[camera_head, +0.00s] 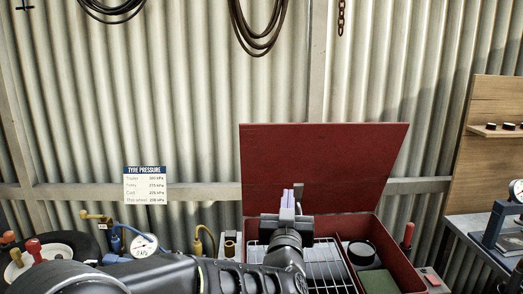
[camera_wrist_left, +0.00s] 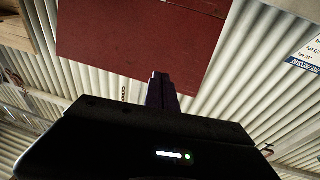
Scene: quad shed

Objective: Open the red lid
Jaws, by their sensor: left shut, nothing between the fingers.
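The red lid (camera_head: 325,160) stands raised, nearly upright and leaning back a little, at the back of a red box (camera_head: 400,262). The lid also shows in the left wrist view (camera_wrist_left: 140,40), beyond the fingers. My left gripper (camera_head: 288,198) is in front of the lid's lower left part, above the box, with its fingers pointing up. Its fingers are shut together with nothing between them. They also show in the left wrist view (camera_wrist_left: 160,90). Whether the fingertips touch the lid I cannot tell. My right gripper is not in view.
The box holds a wire rack (camera_head: 325,262), a dark round item (camera_head: 361,252) and a green block (camera_head: 378,281). To the left are a pressure gauge (camera_head: 144,245) and a yellow hook-shaped part (camera_head: 204,240). A red-handled tool (camera_head: 407,236) stands at the right. A corrugated wall is behind.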

